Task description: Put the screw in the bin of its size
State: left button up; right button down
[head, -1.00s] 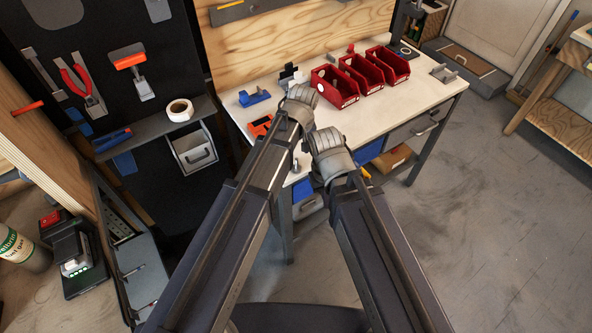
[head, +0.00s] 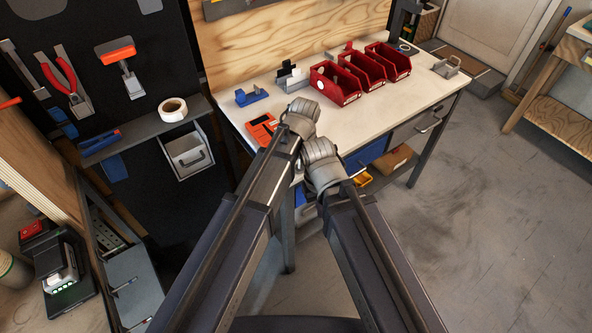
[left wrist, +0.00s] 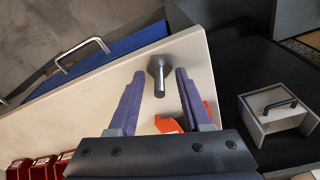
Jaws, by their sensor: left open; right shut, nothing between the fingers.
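In the head view the screw is hidden by my arms. My right gripper (head: 322,165) is shut and empty at the bench's front edge, its fingertips hard to make out. Three red bins (head: 336,84), (head: 362,70), (head: 388,61) stand in a row at the back of the bench; their size marks are unreadable.
An orange device (head: 262,127), a blue tape dispenser (head: 250,96) and a grey holder (head: 292,77) stand on the bench's left. A small grey holder (head: 447,67) is at the right. Bench top in front of the bins is clear. A pegboard with tools is left.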

pick_arm(q)
jog(key=shift+r, duration=0.1)
grip_shut()
dwell(0.5)
